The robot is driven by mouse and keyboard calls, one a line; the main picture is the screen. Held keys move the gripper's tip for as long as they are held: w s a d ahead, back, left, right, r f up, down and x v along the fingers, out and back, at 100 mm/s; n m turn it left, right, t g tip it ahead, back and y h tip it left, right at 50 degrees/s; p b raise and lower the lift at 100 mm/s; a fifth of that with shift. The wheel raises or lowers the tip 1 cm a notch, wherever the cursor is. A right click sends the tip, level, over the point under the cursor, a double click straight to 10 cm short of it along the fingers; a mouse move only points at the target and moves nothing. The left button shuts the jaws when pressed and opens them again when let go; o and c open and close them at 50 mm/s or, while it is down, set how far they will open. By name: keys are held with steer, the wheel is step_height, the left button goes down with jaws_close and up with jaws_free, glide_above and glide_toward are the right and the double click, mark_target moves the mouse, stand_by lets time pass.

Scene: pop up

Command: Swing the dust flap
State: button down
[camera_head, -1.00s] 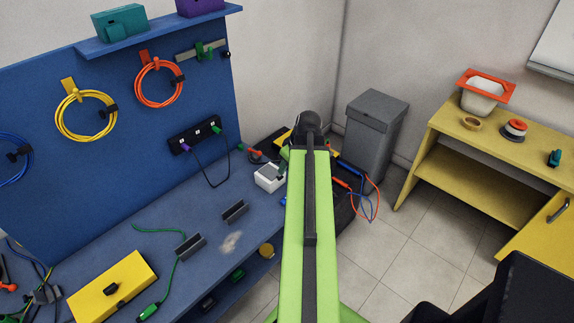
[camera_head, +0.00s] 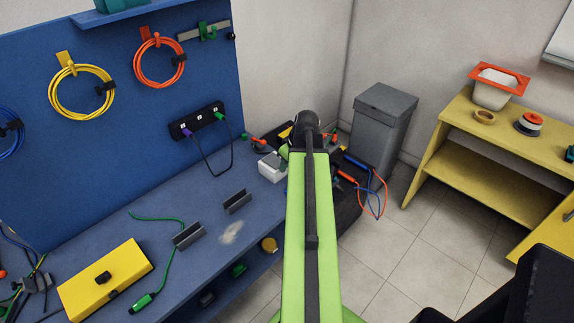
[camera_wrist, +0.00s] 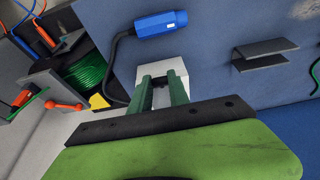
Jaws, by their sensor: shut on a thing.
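A small white box (camera_head: 272,168) stands on the blue bench, just left of my arm in the head view. In the wrist view the same white box (camera_wrist: 175,70) lies straight ahead of my gripper (camera_wrist: 163,84). The two green fingers are close together at the box, shut on a small pale part at its near side with a dark spot between them. I cannot tell how far that flap is turned; the fingers cover most of it. In the head view my arm hides the fingers.
A blue plug (camera_wrist: 160,24) on a black cable lies beside the white box. A grey bracket (camera_wrist: 264,54) stands to the right in the wrist view. A green cable reel (camera_wrist: 85,72) and an orange lever (camera_wrist: 66,106) are at left. A grey bin (camera_head: 380,125) stands beyond.

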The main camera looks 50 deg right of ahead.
steer(key=shift+w+r+p, duration=0.2)
steer(key=shift+r+p, duration=0.5)
steer(key=shift+r, duration=0.05)
steer(key=shift+w+r+p, duration=0.15)
steer(key=shift+r+p, duration=0.55)
steer(key=shift+r, duration=0.15)
steer(key=w+r+p, duration=0.1)
steer(key=r+p, duration=0.1)
steer(key=shift+w+d+r+p, duration=0.15)
steer(key=shift+w+r+p, duration=0.05)
steer(key=shift+w+p, duration=0.15)
steer(key=shift+w+r+p, duration=0.5)
steer(key=shift+r+p, duration=0.05)
steer(key=shift+r, duration=0.1)
steer(key=shift+w+r+p, duration=0.4)
steer(key=shift+w+p, duration=0.05)
steer(key=shift+w, duration=0.2)
